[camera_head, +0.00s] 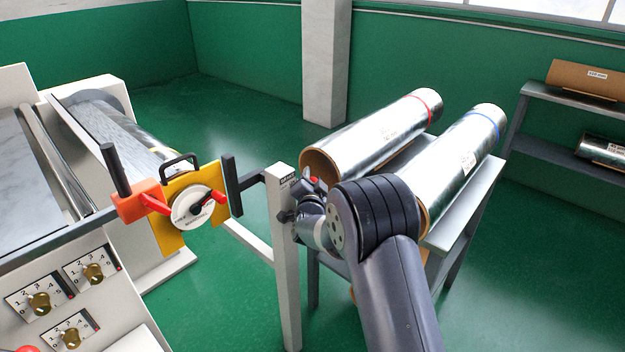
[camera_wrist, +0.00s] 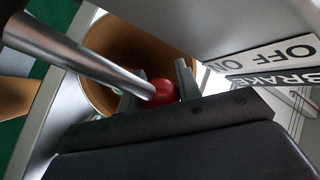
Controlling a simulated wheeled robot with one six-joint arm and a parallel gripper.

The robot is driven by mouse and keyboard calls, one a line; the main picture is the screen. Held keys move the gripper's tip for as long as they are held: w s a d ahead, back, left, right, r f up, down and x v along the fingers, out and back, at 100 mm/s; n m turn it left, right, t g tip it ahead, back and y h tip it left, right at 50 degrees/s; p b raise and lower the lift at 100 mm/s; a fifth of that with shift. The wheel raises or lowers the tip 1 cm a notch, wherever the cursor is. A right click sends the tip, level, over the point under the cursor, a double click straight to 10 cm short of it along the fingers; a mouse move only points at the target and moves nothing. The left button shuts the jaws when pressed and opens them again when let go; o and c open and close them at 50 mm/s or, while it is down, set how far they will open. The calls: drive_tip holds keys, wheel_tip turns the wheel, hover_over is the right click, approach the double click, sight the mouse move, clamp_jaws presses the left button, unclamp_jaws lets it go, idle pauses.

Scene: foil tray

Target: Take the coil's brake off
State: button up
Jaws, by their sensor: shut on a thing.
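The brake lever is a grey metal rod (camera_wrist: 80,55) with a red knob (camera_wrist: 165,91) at its end. My gripper (camera_wrist: 160,84) is shut on the red knob, with one finger on each side of it. A white label plate (camera_wrist: 275,60) reading OFF, ON and BRAKE is to the right in the wrist view. In the head view my gripper (camera_head: 307,188) is beside the light grey post (camera_head: 287,262), and a bit of red shows there. The lever's rod is mostly hidden there, and I cannot tell which setting it points to.
Two foil rolls (camera_head: 385,130) (camera_head: 462,160) lie on a grey stand behind my arm. To the left are a yellow plate with a dial and red handle (camera_head: 192,207), an orange block (camera_head: 138,200) and a panel of knobs (camera_head: 65,290). A shelf (camera_head: 560,100) stands at right.

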clamp_jaws()
drive_tip(key=shift+s+a+b, duration=0.1)
drive_tip(key=shift+b, duration=0.3)
drive_tip(key=shift+s+a+n+t+b, duration=0.2)
drive_tip(key=shift+n+t+b, duration=0.1)
drive_tip(key=shift+b, duration=0.6)
drive_tip(key=shift+s+a+r+t+b, duration=0.15)
drive_tip(key=shift+s+r+t+b, duration=0.15)
drive_tip(key=shift+r+b, duration=0.25)
drive_tip(key=o, duration=0.7)
unclamp_jaws()
drive_tip(key=shift+w, duration=0.1)
